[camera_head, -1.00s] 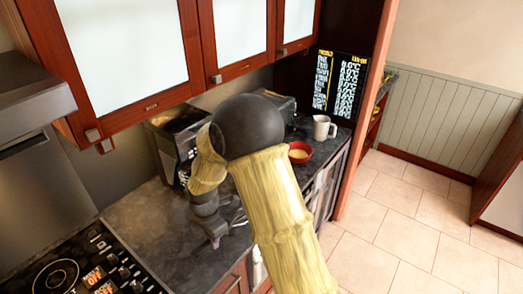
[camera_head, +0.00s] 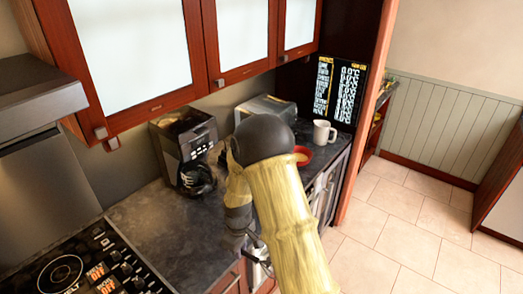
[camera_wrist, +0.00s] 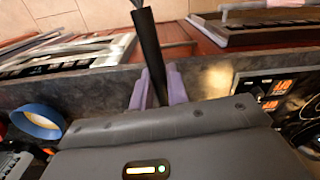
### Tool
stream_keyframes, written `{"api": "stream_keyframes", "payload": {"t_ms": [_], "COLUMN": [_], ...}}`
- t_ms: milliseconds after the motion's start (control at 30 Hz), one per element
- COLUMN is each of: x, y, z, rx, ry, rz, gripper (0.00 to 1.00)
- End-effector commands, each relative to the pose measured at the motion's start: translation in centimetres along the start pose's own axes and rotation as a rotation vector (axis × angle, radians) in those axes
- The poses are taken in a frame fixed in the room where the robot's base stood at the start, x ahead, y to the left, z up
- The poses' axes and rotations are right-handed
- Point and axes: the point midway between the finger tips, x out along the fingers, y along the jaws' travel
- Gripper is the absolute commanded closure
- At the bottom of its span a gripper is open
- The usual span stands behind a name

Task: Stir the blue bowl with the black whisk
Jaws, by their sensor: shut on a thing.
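The black whisk (camera_wrist: 148,50) is held in my gripper (camera_wrist: 158,88) in the wrist view. Its dark handle stands between the two purple fingers, and its wire end runs off the top edge. The blue bowl (camera_wrist: 37,122) is on the dark counter at the left of the wrist view, apart from the whisk. I do not make out the blue bowl in the head view, where my arm covers part of the counter. My gripper is mostly hidden by my arm there, near the counter's front edge.
A coffee machine (camera_head: 185,145), a metal box-shaped appliance (camera_head: 265,107), a white mug (camera_head: 323,132) and a partly covered red bowl (camera_head: 303,152) stand on the counter. A stove (camera_head: 70,268) is at lower left. The counter between stove and coffee machine is clear.

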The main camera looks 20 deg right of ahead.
Motion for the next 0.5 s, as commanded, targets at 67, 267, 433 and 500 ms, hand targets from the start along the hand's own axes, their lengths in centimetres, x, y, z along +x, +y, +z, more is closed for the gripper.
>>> {"api": "stream_keyframes", "payload": {"t_ms": [67, 267, 433, 500], "x": [1.8, 7.4, 11.3, 12.3], "y": [0.9, 2.7, 3.3, 3.4], "z": [0.8, 2.3, 2.8, 2.9], "rx": [0.161, 0.527, 0.656, 0.682], "ry": [-0.004, -0.004, -0.003, -0.003], "rz": [0.001, 0.010, 0.014, 0.015], "gripper": [1.00, 1.00, 1.00, 1.00]}}
